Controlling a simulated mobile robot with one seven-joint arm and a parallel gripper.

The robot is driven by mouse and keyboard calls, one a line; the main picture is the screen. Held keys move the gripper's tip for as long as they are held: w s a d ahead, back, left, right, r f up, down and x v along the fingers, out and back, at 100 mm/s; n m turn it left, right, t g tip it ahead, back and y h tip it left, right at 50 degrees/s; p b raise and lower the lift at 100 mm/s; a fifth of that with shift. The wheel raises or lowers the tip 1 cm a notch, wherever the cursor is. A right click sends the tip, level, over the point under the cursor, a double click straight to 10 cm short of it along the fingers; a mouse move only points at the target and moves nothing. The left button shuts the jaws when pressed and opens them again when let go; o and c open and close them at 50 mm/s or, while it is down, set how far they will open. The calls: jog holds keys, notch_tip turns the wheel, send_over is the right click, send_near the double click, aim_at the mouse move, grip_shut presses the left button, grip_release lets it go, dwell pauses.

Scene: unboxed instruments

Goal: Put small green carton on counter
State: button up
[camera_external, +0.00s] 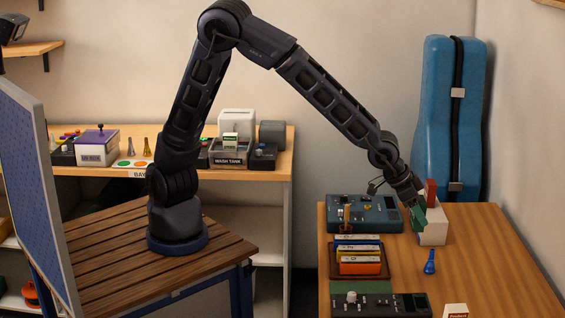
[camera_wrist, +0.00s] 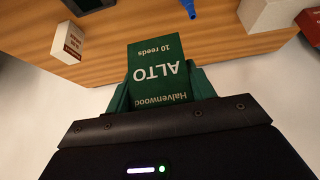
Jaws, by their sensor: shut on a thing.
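The small green carton, lettered "ALTO 10 reeds" (camera_wrist: 160,75), is in my gripper (camera_wrist: 162,88), between its green fingers, in the wrist view. The lettering appears upside down. In the external view the green carton (camera_external: 418,217) and my gripper (camera_external: 413,208) show at the end of my arm, beside a white box at the back of the right wooden counter (camera_external: 490,270). The carton's lower end is hidden by the gripper in the wrist view. I cannot tell whether the carton touches anything else. The counter (camera_wrist: 120,45) fills the upper part of the wrist view.
The white box (camera_external: 433,232) has a red box (camera_external: 431,190) above or behind it. A blue pawn-shaped piece (camera_external: 430,263), a small white carton (camera_external: 456,311), an orange file holder (camera_external: 360,266) and a blue-grey device (camera_external: 350,212) stand nearby. The counter's right side is clear.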

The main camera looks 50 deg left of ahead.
jog(key=w+a+r+n+t+y, duration=0.25)
jog(key=w+a+n, duration=0.45)
jog(key=w+a, duration=1.95)
jog(key=w+a+r+n+y, duration=0.15)
jog(key=w+a, duration=0.25)
jog(key=a, duration=0.7)
jog(key=w+a+n+g+y, duration=0.1)
jog(key=w+a+n+y, duration=0.15)
jog(key=a, duration=0.95)
jog(key=w+a+n+y, duration=0.1)
jog(key=w+a+n, duration=0.25)
jog(key=a, duration=0.75)
jog(key=s+a+r+n+g+y, duration=0.1)
jog(key=s+a+r+n, duration=0.15)
jog(key=a, duration=1.55)
jog(key=s+a+r+n+g+y, duration=0.1)
jog(key=s+a+n+g+y, duration=0.2)
jog(key=a, duration=1.5)
jog(key=s+a+r+n+g, duration=0.25)
jog(key=s+a+n, duration=0.45)
jog(key=s+a, duration=1.9)
jog(key=f, duration=0.6)
jog(key=w+a+f, duration=0.1)
jog(key=f, duration=0.6)
jog(key=a+f, duration=0.1)
jog(key=f, duration=0.5)
jog(key=shift+w+a+f, duration=0.15)
jog(key=shift+w+f, duration=0.15)
jog(key=shift+f, duration=0.05)
